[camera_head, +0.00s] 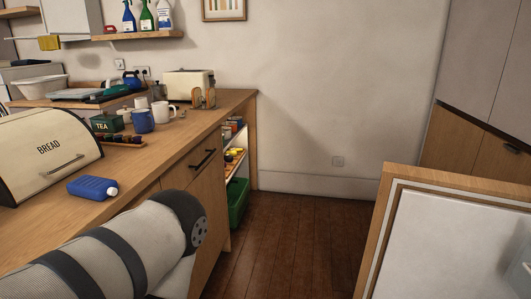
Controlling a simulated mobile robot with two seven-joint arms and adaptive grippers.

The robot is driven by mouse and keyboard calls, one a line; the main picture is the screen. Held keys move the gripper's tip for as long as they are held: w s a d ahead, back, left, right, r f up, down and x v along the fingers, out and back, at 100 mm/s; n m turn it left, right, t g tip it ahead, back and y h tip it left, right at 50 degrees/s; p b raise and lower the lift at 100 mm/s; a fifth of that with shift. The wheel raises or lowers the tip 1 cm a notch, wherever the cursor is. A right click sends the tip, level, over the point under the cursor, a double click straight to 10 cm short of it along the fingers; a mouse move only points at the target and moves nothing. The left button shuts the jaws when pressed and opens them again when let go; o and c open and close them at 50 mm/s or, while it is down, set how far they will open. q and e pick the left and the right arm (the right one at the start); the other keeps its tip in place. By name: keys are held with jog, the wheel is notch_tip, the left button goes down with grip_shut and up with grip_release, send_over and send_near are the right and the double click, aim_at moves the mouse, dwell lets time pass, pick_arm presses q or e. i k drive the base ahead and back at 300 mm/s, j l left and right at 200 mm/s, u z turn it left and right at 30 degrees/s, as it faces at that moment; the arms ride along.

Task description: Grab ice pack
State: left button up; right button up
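A flat blue container with a pale cap (92,187), which looks like the ice pack, lies on the wooden counter (150,178) in front of the bread box. Nothing is touching it from my side. My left arm crosses the lower left of the head view, in front of the counter's near edge. Its gripper cannot be made out. My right arm and gripper are out of the picture.
A cream bread box (45,150) stands behind the blue container. Mugs (143,121), a tea tin (107,123) and a toaster (189,84) stand farther back. A wood-edged white panel (440,245) fills the lower right. Open floor (292,235) lies between.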

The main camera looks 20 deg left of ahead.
aim_at(96, 188)
jog(key=i+u, duration=0.25)
jog(key=u, duration=0.2)
jog(key=i+u, duration=0.2)
jog(key=u, duration=0.2)
jog(key=i+l+u, duration=0.2)
jog(key=u, duration=0.25)
jog(key=i+l+u, duration=0.2)
jog(key=u, duration=0.2)
jog(key=i+l+u, duration=0.15)
jog(key=u, duration=0.3)
jog(key=l, duration=0.1)
